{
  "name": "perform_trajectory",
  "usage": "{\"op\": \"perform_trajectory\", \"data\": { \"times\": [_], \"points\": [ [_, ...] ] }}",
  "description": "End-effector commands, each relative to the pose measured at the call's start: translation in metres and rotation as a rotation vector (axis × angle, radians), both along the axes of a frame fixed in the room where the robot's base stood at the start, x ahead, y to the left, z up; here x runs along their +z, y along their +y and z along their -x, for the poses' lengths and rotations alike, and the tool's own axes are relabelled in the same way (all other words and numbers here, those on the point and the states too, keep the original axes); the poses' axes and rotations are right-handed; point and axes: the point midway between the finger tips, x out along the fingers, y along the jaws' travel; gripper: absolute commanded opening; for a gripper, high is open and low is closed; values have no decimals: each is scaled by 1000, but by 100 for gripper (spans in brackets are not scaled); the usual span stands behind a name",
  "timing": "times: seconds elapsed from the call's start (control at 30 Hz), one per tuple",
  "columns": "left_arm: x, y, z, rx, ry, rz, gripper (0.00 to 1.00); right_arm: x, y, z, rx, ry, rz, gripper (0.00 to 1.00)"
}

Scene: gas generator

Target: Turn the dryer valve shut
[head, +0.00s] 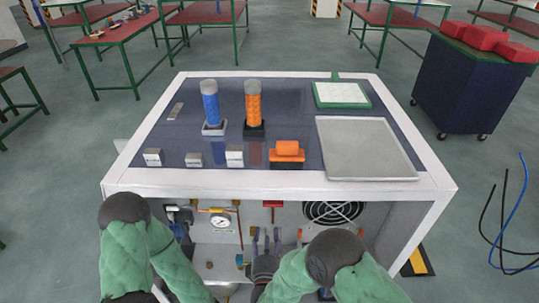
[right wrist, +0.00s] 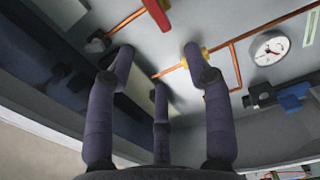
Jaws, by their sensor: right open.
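I cannot tell which fitting is the dryer valve. The open front of the generator cabinet (head: 448,200) shows copper pipes and valves. Another red handle (right wrist: 157,14) shows at the top of that view. My right gripper (head: 265,240) is at the cabinet front, its fingers (right wrist: 158,62) spread and empty. One fingertip overlaps the brass fitting; contact cannot be told. My left arm is at the lower left; its gripper is out of view.
The gauge (head: 220,221) also shows in the head view. A fan grille (head: 333,212) is right of my right gripper. The cabinet's white top edge (head: 250,182) overhangs the opening. A blue valve (right wrist: 291,97) sits below the gauge in the wrist view.

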Motion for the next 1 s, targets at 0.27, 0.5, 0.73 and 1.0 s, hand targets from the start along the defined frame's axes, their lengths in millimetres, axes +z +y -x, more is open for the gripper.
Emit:
{"op": "perform_trajectory", "data": {
  "times": [0.27, 0.5, 0.73, 1.0],
  "points": [
    [0, 0, 0, 0, 0, 0, 51, -27, -11, -8, 8, 121, -138, 52],
    [0, 0, 0, 0, 0, 0, 51, -113, -46, -1, -77, 517, -602, 52],
    [0, 0, 0, 0, 0, 0, 51, -185, -80, 53, -348, 896, -1063, 52],
    [0, 0, 0, 0, 0, 0, 51, -228, -109, 153, -862, 1237, -1483, 52]
  ]
}}
